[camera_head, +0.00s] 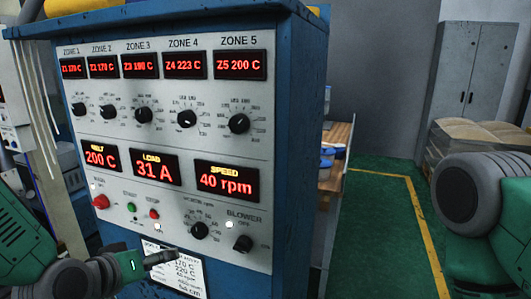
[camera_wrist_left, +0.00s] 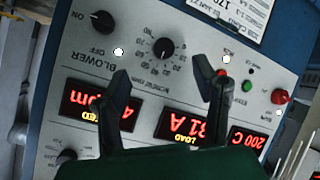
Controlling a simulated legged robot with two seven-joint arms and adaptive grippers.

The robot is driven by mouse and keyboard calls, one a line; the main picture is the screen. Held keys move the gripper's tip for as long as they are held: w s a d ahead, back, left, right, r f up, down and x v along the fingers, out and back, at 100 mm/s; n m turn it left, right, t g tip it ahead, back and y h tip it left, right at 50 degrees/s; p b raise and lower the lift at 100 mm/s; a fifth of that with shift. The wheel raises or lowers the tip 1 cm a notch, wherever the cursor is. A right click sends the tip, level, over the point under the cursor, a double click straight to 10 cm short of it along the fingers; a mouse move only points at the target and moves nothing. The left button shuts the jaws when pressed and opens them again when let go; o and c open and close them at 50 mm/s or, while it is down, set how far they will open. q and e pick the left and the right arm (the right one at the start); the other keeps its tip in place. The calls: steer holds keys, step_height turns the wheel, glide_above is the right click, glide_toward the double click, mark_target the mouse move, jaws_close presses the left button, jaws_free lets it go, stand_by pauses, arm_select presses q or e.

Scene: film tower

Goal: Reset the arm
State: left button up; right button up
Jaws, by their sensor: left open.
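My left arm (camera_head: 60,272) comes in at the lower left of the head view. Its gripper (camera_head: 160,259) is in front of the lower part of the control panel, by a paper card (camera_head: 188,278). In the left wrist view the gripper (camera_wrist_left: 168,84) has two dark fingers spread apart with nothing between them. The panel (camera_wrist_left: 205,28) appears upside down behind them. The right fingertip overlaps the area by the red stop button; whether it touches cannot be told. My right arm (camera_head: 485,200) shows at the right edge of the head view; its gripper is out of view.
The blue control cabinet (camera_head: 297,150) fills the left and middle, with knobs, buttons and lit red displays. Green floor (camera_head: 375,235) with a yellow line is open at right. A grey locker (camera_head: 470,75) and sacks (camera_head: 470,132) are farther back.

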arm_select(q)
steer(key=s+a+f+m+g+y+b, duration=0.1)
steer(key=s+f+g+b, duration=0.15)
steer(key=s+f, duration=0.7)
steer(key=s+a+f+m+g+y+b, duration=0.1)
steer(key=s+f+g, duration=0.4)
steer(key=f, duration=0.8)
steer(key=s+a+f+m+g+y+b, duration=0.1)
steer(key=s+f, duration=0.3)
steer(key=s, duration=0.4)
steer(key=s+a+f+g+b, duration=0.1)
steer(key=s+a+f+g, duration=0.1)
steer(key=s+f, duration=0.3)
steer(key=s, duration=0.3)
steer(key=shift+a+m+y, duration=0.2)
steer(key=shift+m+y, duration=0.2)
steer(key=shift+w, duration=0.15)
